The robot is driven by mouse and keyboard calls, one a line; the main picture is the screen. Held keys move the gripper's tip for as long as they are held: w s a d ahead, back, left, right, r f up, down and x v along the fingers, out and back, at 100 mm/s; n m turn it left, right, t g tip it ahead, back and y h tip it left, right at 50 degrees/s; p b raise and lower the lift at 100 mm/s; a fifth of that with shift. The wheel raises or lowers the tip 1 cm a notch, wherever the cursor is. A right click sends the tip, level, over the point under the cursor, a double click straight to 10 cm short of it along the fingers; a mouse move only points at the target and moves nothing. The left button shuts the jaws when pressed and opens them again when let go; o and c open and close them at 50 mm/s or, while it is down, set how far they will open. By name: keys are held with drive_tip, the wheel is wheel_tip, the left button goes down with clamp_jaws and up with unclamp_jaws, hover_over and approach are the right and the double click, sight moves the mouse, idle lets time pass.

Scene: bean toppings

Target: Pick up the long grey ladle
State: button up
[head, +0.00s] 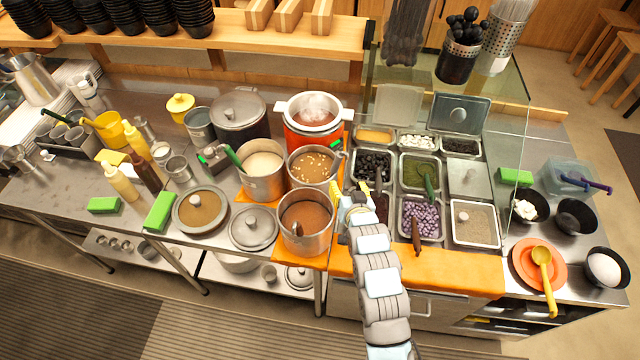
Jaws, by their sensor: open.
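My gripper (350,200) is open at the right of the front brown-soup pot (306,248), by the front left edge of the topping bins. I cannot tell whether it touches anything. A grey utensil (297,229) rests in that pot, to the left of my gripper. A thin grey handle (379,181) rises from the black bean bin (372,163), just right of my gripper. I cannot tell which of these is the long grey ladle. My arm and gripper hide part of the dark red bean bin (382,208).
Other topping bins hold purple cubes (422,219) and green paste (418,168); a brown-handled utensil (416,236) crosses the front. Two more open pots (262,172) and (313,166) stand at the left. A glass guard (517,150) rises beside the bins. The orange board (450,272) is clear.

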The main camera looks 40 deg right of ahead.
sight(337, 167)
drive_tip(key=shift+p+x, duration=0.75)
drive_tip(key=shift+x, duration=3.25)
drive_tip(key=shift+w+d, duration=0.1)
drive_tip(key=shift+w, duration=0.4)
drive_tip(key=shift+p+x, duration=0.4)
drive_tip(key=shift+x, duration=0.8)
drive_tip(key=shift+w+d+f, duration=0.2)
drive_tip(key=shift+w+f, duration=0.2)
drive_tip(key=shift+w, duration=0.15)
drive_tip(key=shift+w+d+f, duration=0.1)
drive_tip(key=shift+w+f, duration=0.1)
clamp_jaws()
